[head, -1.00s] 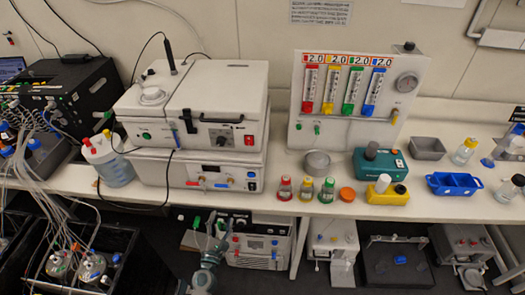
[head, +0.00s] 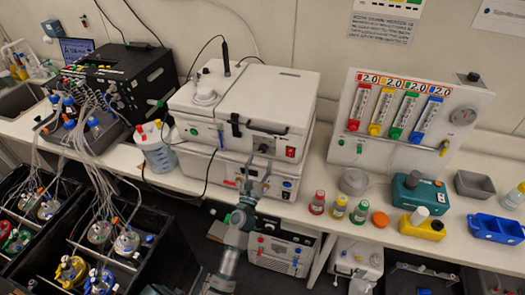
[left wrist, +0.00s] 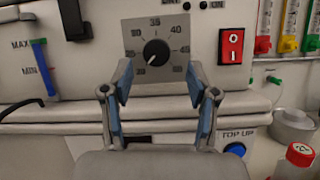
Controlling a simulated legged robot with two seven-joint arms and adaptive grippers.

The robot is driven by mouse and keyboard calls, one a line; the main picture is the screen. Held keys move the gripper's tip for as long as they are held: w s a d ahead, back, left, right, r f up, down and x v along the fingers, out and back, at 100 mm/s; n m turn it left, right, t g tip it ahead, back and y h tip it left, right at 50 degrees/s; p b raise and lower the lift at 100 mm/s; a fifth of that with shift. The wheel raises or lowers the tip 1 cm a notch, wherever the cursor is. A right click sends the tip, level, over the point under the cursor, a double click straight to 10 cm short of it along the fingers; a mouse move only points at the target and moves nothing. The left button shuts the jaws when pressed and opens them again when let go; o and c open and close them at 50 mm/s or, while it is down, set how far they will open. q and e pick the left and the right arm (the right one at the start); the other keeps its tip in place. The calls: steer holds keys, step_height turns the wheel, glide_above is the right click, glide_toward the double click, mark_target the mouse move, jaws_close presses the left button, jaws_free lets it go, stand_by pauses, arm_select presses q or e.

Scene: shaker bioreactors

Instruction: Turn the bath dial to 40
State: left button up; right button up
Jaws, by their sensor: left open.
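The bath dial is a round black knob (left wrist: 156,51) on a grey scale plate (left wrist: 180,28) in the left wrist view. Its white pointer mark points to the lower left, near the low end of the scale. The 40 stands to the upper right of the knob. My left gripper (left wrist: 160,82) is open and empty, its fingers apart on either side just below the knob. In the head view my left gripper (head: 256,166) reaches up to the front of the white bath (head: 268,100), just below the dial. My right gripper is not in view.
A red rocker switch (left wrist: 230,47) sits right of the dial. A lower white unit (head: 205,165) juts out beneath the bath. A blue-and-white jug (head: 157,152) stands at left, and several small bottles (head: 338,207) and a flowmeter panel (head: 450,120) at right.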

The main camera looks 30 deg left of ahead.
mark_target(262, 152)
arm_select(q)
steer(key=x, duration=0.2)
steer(key=shift+w+a+r, duration=0.1)
steer(key=shift+w+a, duration=0.05)
steer(key=shift+w, duration=0.05)
steer(key=shift+w+a, duration=0.15)
steer(key=shift+w, duration=0.15)
steer(key=shift+w+a, duration=0.1)
steer(key=shift+a, duration=0.05)
steer(key=shift+c, duration=0.2)
jaws_close()
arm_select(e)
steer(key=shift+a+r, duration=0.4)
arm_select(q)
steer(key=shift+r, duration=0.1)
steer(key=shift+m+p, duration=0.3)
steer(key=shift+m, duration=0.1)
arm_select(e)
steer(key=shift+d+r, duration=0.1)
